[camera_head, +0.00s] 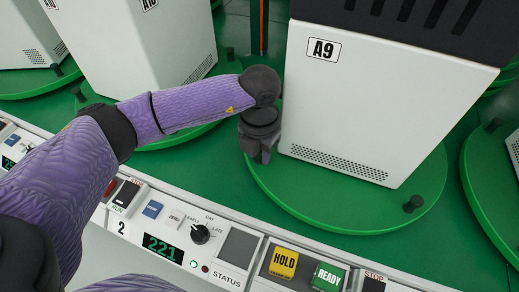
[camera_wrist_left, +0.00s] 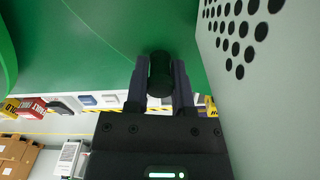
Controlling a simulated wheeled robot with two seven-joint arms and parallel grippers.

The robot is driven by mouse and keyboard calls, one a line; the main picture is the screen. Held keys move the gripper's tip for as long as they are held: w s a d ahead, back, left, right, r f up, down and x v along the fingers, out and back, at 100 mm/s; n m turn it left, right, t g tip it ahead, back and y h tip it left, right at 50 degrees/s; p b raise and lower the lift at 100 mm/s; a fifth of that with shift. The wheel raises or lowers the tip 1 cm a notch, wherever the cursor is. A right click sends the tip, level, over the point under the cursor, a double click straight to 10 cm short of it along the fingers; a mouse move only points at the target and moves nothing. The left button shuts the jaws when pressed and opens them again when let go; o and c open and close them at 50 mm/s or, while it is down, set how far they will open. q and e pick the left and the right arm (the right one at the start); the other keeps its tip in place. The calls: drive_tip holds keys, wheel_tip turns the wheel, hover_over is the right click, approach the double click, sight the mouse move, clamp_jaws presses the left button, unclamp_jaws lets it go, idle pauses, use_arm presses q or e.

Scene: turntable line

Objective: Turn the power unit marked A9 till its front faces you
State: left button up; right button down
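The power unit marked A9 (camera_head: 340,105) is a white box with a dark slotted top. It stands on a round green turntable (camera_head: 310,203); its labelled face, with a strip of vent holes, shows in the head view. A black peg (camera_head: 413,203) stands at the turntable's right rim. My left gripper (camera_head: 260,158) is low at the left rim, beside the unit's lower left edge. In the left wrist view its two fingers lie against both sides of another dark peg (camera_wrist_left: 160,75). The unit's perforated wall (camera_wrist_left: 245,70) is close on the right there. My right gripper is out of view.
A control panel runs along the front, with a HOLD button (camera_head: 283,263), a READY button (camera_head: 328,277), a dial (camera_head: 200,234) and a display reading 221 (camera_head: 163,248). Unit A10 (camera_head: 150,45) stands on the turntable to the left. Another turntable (camera_head: 495,185) is at the right.

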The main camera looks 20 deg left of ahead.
use_arm(q)
clamp_jaws()
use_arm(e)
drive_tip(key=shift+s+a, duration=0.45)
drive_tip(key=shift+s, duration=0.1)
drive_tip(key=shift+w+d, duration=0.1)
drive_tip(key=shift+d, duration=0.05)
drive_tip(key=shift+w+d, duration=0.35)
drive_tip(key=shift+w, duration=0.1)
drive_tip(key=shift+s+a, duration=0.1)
